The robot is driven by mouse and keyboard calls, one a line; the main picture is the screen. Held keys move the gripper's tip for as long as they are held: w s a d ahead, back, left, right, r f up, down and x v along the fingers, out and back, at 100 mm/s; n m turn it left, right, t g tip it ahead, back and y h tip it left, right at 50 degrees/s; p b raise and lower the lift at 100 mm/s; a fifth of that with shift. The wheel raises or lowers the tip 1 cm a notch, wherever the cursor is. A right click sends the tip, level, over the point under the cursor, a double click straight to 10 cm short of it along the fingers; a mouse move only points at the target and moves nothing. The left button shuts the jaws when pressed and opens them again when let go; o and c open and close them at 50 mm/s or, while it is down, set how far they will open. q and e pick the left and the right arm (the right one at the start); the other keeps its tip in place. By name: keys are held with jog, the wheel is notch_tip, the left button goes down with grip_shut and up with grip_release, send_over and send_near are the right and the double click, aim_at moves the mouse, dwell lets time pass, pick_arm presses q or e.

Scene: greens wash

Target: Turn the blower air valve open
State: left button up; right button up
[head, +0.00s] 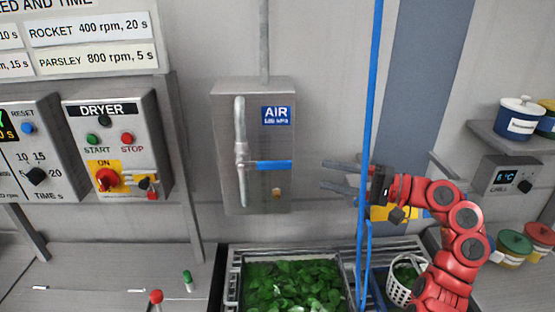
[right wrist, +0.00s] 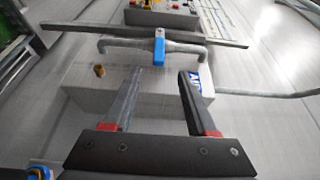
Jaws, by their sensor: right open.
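The air valve has a blue lever (head: 268,165) on a vertical grey pipe (head: 240,130) at the front of the grey AIR box (head: 225,195). The lever points right, square across the pipe. My right gripper (head: 322,174) is open and empty, to the right of the lever and apart from it, its fingers pointing left at it. In the right wrist view, the blue lever (right wrist: 159,52) shows just beyond and between the two open fingertips (right wrist: 161,73). My left gripper is not in view.
A blue hose (head: 370,90) hangs in front of my right arm. The dryer panel (head: 150,120) is on the wall at left. A bin of greens (head: 240,270) stands below the box, with a white basket (head: 397,290) to its right. Jars (head: 520,118) sit on a right shelf.

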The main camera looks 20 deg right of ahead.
aim_at(282, 166)
jog(key=p+x, duration=0.4)
jog(key=x, duration=0.8)
jog(key=shift+w+a, duration=0.2)
jog(key=shift+a, duration=0.05)
jog(key=shift+w+a+f+p, duration=0.15)
jog(key=shift+w+a+p, duration=0.15)
jog(key=shift+w+a, duration=0.05)
grip_shut()
dwell(0.5)
